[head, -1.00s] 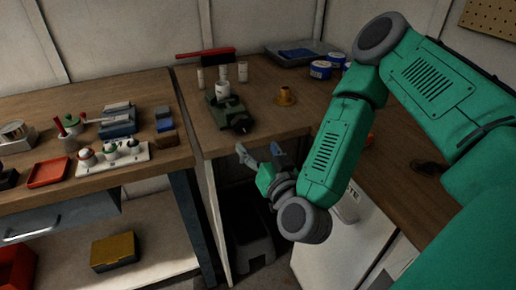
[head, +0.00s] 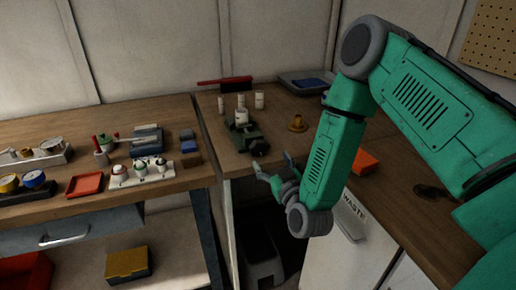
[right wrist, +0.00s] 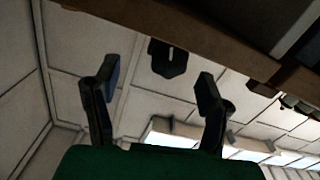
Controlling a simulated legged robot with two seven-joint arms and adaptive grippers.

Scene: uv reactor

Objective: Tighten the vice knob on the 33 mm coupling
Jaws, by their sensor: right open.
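The dark green vice (head: 243,137) sits near the front edge of the back-corner bench. A white cylindrical coupling (head: 241,116) stands upright at it; I cannot tell how firmly it is gripped. The dark knob end (head: 258,147) points toward me over the edge. My right gripper (head: 273,165) is open and empty, just in front of and below the knob, apart from it. In the right wrist view its two fingers (right wrist: 157,88) are spread wide, and a dark part of the vice (right wrist: 170,60) juts past the bench edge beyond them. My left gripper is not in view.
White cylinders (head: 259,100) and a brass flanged part (head: 297,123) stand near the vice. A red-handled brush (head: 225,81) lies behind. The left bench (head: 125,199) holds trays and small parts.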

